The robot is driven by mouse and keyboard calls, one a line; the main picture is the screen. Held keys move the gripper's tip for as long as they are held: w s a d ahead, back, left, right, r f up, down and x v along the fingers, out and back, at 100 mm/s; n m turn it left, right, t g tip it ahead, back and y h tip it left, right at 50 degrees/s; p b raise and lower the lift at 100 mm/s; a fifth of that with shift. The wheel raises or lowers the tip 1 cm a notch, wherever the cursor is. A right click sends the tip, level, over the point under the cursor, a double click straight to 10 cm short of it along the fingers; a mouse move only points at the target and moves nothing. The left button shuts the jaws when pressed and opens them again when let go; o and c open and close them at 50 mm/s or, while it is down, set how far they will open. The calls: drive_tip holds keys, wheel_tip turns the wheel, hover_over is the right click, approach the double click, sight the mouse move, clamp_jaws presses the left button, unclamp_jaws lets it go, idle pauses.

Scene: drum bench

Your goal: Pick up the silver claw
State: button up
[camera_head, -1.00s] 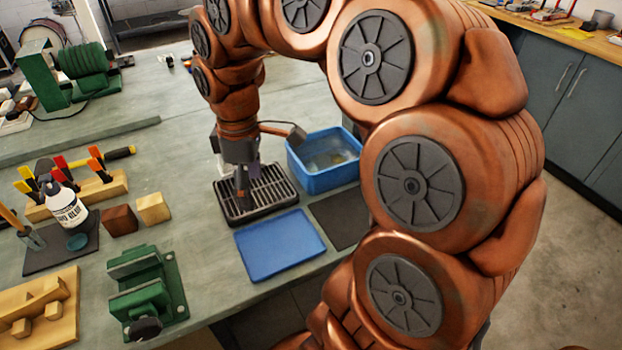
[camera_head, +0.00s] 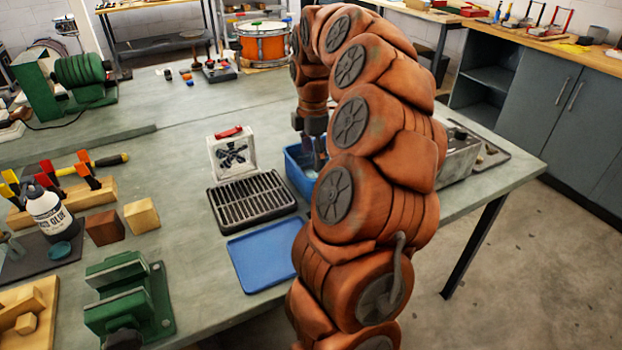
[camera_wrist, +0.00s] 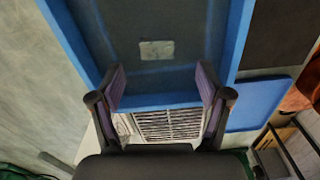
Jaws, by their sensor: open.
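I cannot make out a silver claw for sure in either view. The blue bin (camera_head: 297,173) stands beside the dark grate, partly hidden behind my arm. In the wrist view the blue bin's wall (camera_wrist: 238,35) surrounds a dark floor. A small pale grey, flat-looking patch (camera_wrist: 156,50) shows inside it; I cannot tell what it is. My gripper (camera_wrist: 162,88) is open and empty, its two purple-padded fingers apart over the bin's near rim. In the head view my gripper (camera_head: 314,152) points down over the bin.
A slotted dark grate (camera_head: 250,198) lies left of the bin, with an upright white panel (camera_head: 232,155) behind it. A blue tray (camera_head: 262,257) lies in front. A green vise (camera_head: 130,300), glue bottle (camera_head: 48,212) and wood blocks (camera_head: 142,215) stand left. An orange drum (camera_head: 263,42) is behind.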

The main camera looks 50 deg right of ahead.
sight(312, 174)
drive_tip(key=shift+w+f, duration=0.2)
drive_tip(key=shift+f, duration=2.6)
drive_tip(key=c, duration=1.2)
